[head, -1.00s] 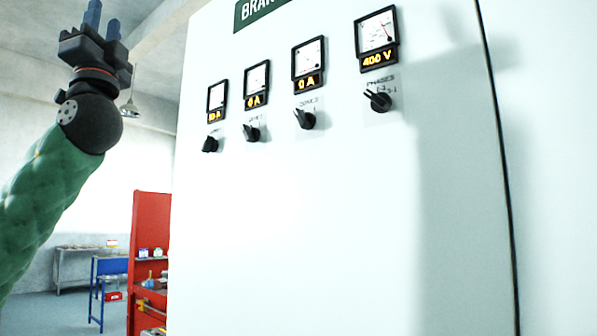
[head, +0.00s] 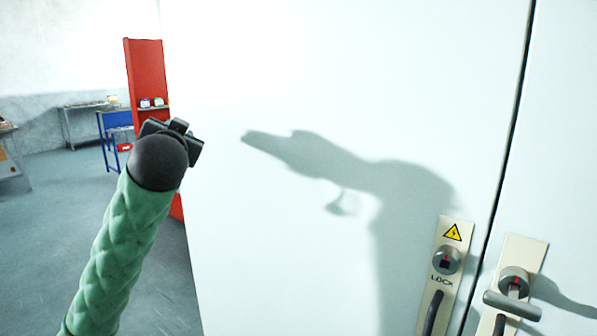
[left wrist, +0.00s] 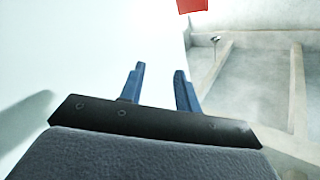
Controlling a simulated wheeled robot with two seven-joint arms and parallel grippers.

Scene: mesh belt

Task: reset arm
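My left gripper (head: 176,132) is in front of the left part of a large white cabinet (head: 300,240) in the head view, at the end of a green-sleeved arm. Its fingers are mostly hidden there behind the dark wrist. In the left wrist view the two blue fingers of the gripper (left wrist: 159,72) stand apart with nothing between them, so it is open. The white cabinet face (left wrist: 70,50) fills the left of that view. My right gripper is in neither view.
The cabinet has a lock plate (head: 446,260) with a yellow warning sign and a handle plate (head: 512,275) at lower right. A red rack (head: 147,75), a blue table (head: 117,122) and open floor (head: 60,215) lie to the left. An arm shadow falls on the cabinet.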

